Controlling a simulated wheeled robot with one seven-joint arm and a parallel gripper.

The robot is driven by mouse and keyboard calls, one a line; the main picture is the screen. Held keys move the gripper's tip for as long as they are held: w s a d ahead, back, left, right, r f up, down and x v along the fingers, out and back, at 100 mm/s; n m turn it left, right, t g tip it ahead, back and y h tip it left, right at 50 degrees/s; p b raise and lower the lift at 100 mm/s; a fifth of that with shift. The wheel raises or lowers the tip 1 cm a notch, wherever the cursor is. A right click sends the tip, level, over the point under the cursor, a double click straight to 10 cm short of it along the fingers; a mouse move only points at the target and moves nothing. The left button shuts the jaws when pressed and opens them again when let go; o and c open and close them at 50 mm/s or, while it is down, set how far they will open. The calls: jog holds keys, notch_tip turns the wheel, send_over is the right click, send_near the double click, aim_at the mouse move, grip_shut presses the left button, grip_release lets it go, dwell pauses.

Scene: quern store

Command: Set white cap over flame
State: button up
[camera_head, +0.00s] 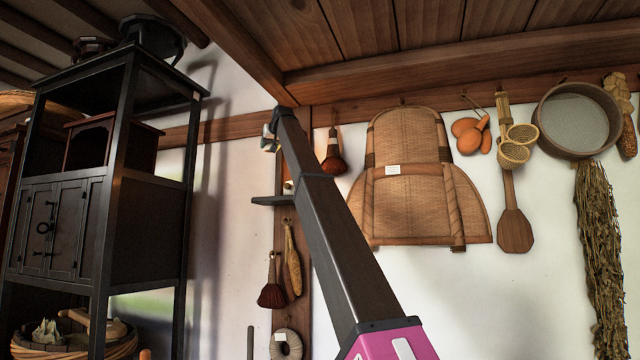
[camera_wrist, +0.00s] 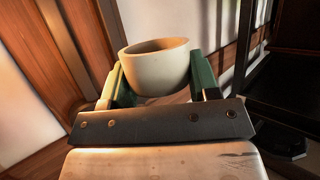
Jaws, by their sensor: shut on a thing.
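In the wrist view, my gripper (camera_wrist: 157,80) has a green-sided finger on each side of the white cap (camera_wrist: 160,68) and is shut on it. The cap looks like a small cream cup with its round opening facing up in that picture. In the head view, my arm reaches up and away, and the gripper end (camera_head: 269,138) is small and partly hidden near the wooden post. No flame is plain in either view.
A small dark shelf (camera_head: 272,201) juts out by the post below my gripper. A woven backrest (camera_head: 408,205), brushes and ladles hang on the wall to the right. A tall black cabinet (camera_head: 128,235) stands at left. A wooden beam (camera_head: 450,65) runs overhead.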

jog(key=w+d+f, duration=0.2)
jog(key=d, duration=0.1)
jog(key=w+d+f, duration=0.2)
jog(key=d, duration=0.1)
jog(key=w+d+f, duration=0.2)
jog(key=w+d, duration=0.1)
jog(key=shift+w+d+f, duration=0.1)
jog(key=shift+d+f, duration=0.2)
jog(key=shift+d, duration=0.1)
jog(key=shift+f, duration=2)
jog(key=shift+f, duration=0.15)
jog(key=o, duration=0.9)
jog(key=v, duration=1.2)
jog(key=shift+r, duration=0.25)
